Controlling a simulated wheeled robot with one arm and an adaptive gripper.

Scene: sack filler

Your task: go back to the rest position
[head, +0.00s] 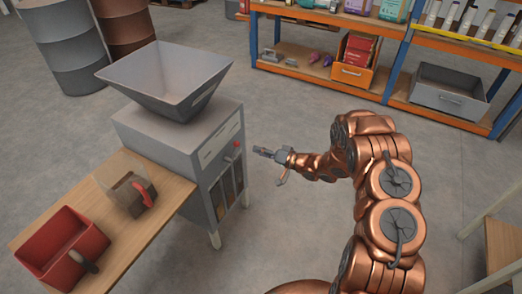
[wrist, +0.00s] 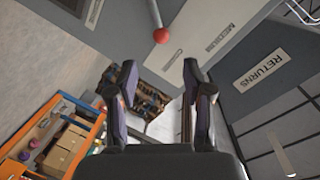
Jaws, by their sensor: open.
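My gripper (head: 268,154) is just right of the front of the grey sack filler (head: 160,130), pointing left toward it. Its two fingers are apart with nothing between them, as the wrist view (wrist: 160,82) also shows. A lever with a red ball knob (head: 237,144) sticks out from the filler's front. In the wrist view the red knob (wrist: 161,36) is beyond the fingertips and apart from them. My copper arm is bent, reaching left from the right of the head view.
A grey hopper (head: 165,80) tops the filler. A wooden table (head: 150,225) at left bears a red bin (head: 60,245) and a clear scoop-like container with a red handle (head: 140,195). Shelves (head: 300,70) and drums (head: 65,50) stand behind. The floor between is clear.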

